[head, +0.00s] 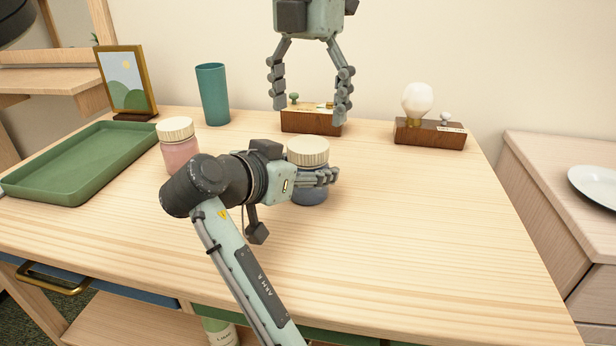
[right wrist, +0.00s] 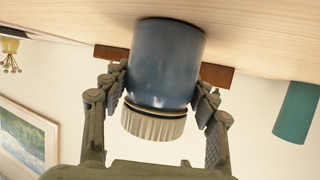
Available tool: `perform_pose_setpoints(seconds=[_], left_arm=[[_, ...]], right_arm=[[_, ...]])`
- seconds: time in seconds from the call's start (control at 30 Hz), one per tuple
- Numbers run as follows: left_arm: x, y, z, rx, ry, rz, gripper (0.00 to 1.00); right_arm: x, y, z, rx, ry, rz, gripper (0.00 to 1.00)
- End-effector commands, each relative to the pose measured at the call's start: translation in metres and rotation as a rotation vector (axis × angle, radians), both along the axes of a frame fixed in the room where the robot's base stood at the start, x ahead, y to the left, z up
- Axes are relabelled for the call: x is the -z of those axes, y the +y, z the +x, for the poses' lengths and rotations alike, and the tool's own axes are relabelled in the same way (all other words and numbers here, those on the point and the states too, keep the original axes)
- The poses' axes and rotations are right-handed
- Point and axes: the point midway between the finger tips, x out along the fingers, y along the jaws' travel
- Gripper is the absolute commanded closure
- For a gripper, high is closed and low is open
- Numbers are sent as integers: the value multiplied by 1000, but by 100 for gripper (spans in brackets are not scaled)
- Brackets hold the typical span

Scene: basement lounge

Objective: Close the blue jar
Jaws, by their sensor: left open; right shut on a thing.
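The blue jar (head: 312,194) stands upright on the wooden table, with a cream ribbed lid (head: 308,151) on its mouth. My right gripper (head: 326,178) is shut around the jar's body from the left, below the lid. The right wrist view shows the jar (right wrist: 167,62) upside down between the two fingers, with a thin gold band between glass and lid (right wrist: 153,124). I cannot tell whether the lid is screwed tight. My left gripper (head: 310,110) is open and empty, pointing down above and behind the jar, apart from the lid.
A pink jar (head: 180,155) with a cream lid stands left, beside a green tray (head: 80,165). A teal cup (head: 213,95), a picture frame (head: 126,82) and two wooden blocks (head: 312,123) (head: 430,134) stand at the back. The table's right and front are clear.

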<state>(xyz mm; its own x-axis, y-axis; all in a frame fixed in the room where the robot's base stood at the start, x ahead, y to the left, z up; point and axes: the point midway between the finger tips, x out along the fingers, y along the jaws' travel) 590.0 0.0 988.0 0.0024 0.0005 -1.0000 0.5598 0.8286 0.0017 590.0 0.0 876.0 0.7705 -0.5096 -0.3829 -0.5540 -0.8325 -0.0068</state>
Motion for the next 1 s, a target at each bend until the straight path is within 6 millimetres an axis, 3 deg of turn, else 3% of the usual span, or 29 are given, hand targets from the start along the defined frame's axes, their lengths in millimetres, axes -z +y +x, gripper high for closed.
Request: perform_pose_setpoints(seconds=[0.1, 0.3, 0.7, 0.73, 0.9, 1.0], left_arm=[[-26, -1, 0, 1, -1, -1, 18], [-54, 0, 0, 0, 0, 1, 18], [-62, 0, 0, 1, 1, 1, 18], [-62, 0, 0, 1, 1, 1, 18], [-62, 0, 0, 1, 2, 1, 18], [-62, 0, 0, 1, 2, 1, 18]], right_arm=[[0, 0, 0, 0, -1, -1, 100], [0, 0, 0, 0, -1, -1, 100], [0, 0, 0, 0, -1, -1, 100], [0, 0, 0, 0, -1, -1, 39], [0, 0, 0, 0, -1, -1, 18], [0, 0, 0, 0, -1, -1, 17]])
